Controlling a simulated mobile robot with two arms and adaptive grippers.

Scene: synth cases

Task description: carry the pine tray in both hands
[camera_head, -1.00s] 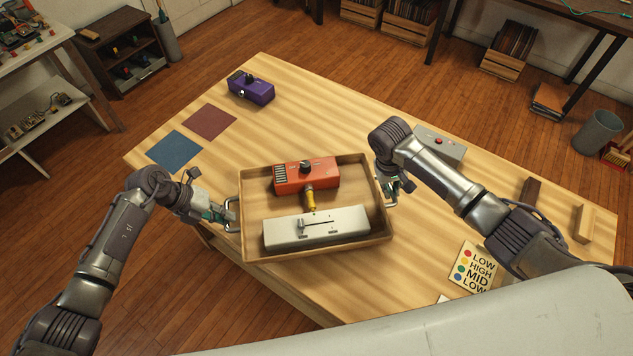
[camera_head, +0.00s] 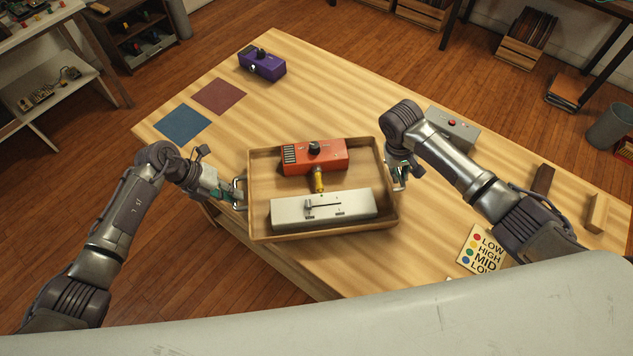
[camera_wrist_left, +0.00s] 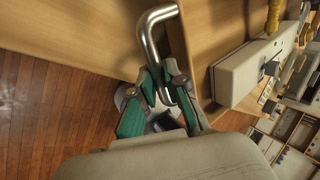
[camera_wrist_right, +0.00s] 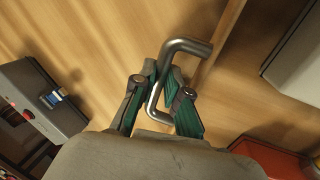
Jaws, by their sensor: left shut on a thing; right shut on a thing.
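The pine tray (camera_head: 262,178) is over the front left part of the wooden table and looks about level. I cannot tell whether it rests on the table or hangs just above it. Inside it are an orange box (camera_head: 330,163) with a black knob, a pale grey box (camera_head: 350,205) with a slider, and a yellow piece (camera_head: 319,180) between them. My left gripper (camera_head: 238,192) is shut on the tray's left metal handle (camera_wrist_left: 152,32). My right gripper (camera_head: 402,176) is shut on the right metal handle (camera_wrist_right: 190,47).
On the table (camera_head: 330,70) are a purple box (camera_head: 263,66), blue (camera_head: 183,124) and maroon (camera_head: 219,96) squares, a grey box with a red button (camera_head: 452,128), two wood blocks and a LOW/HIGH/MID card (camera_head: 482,250). The table behind the tray is clear.

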